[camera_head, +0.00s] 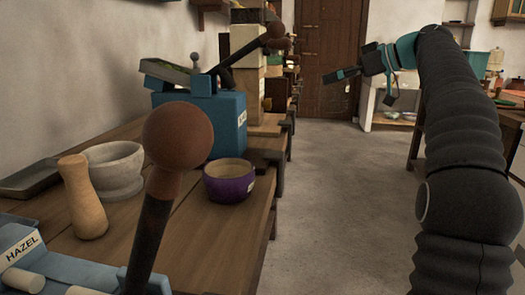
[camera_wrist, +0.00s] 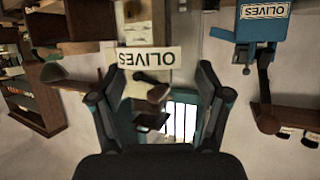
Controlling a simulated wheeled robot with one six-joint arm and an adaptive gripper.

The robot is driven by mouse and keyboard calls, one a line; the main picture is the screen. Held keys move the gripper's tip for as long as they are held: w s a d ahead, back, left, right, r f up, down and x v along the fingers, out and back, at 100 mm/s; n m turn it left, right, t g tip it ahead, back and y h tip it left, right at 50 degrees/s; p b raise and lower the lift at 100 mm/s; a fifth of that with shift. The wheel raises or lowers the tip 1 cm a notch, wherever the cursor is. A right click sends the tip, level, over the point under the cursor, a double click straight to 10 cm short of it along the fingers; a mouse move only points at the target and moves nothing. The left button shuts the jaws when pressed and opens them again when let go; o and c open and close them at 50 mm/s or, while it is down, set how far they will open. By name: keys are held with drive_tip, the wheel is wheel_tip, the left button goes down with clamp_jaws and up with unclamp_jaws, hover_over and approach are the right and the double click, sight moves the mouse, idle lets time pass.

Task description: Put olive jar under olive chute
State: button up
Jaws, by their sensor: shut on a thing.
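My gripper (camera_head: 345,75) is at the end of the raised arm on the right, well above the floor; its fingers also show in the wrist view (camera_wrist: 161,72). It is shut on the olive jar. The jar's white "OLIVES" label (camera_wrist: 150,57) shows upside down between the fingertips; the rest of the jar is hard to make out. The olive chute (camera_wrist: 257,35), a blue box with an "OLIVES" label and a brown-knobbed lever, is at upper right in the wrist view, apart from the jar.
A wooden counter (camera_head: 130,245) on the left holds a purple bowl (camera_head: 230,181), a stone mortar (camera_head: 115,172), a wooden pestle (camera_head: 83,199) and a blue box (camera_head: 215,115). A blue hazel dispenser (camera_head: 55,258) is in front. Open floor (camera_head: 330,200) lies in the middle.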

drive_tip(key=s+a+n+g+y, duration=0.1)
drive_tip(key=a+n+g, duration=0.1)
drive_tip(key=a, duration=0.6)
drive_tip(key=shift+w+a+f+b, duration=0.65)
drive_tip(key=shift+a+f, duration=1.05)
drive_tip(key=shift+f, duration=0.15)
drive_tip(key=shift+w+a+f+b, duration=0.5)
drive_tip(key=shift+a+f+b, duration=0.15)
drive_tip(key=shift+a+f, duration=1.15)
drive_tip(key=shift+w+a+f+b, duration=0.65)
drive_tip(key=shift+a+f, duration=1)
drive_tip(key=shift+f, duration=0.2)
drive_tip(key=shift+f, duration=0.15)
drive_tip(key=o, duration=1.7)
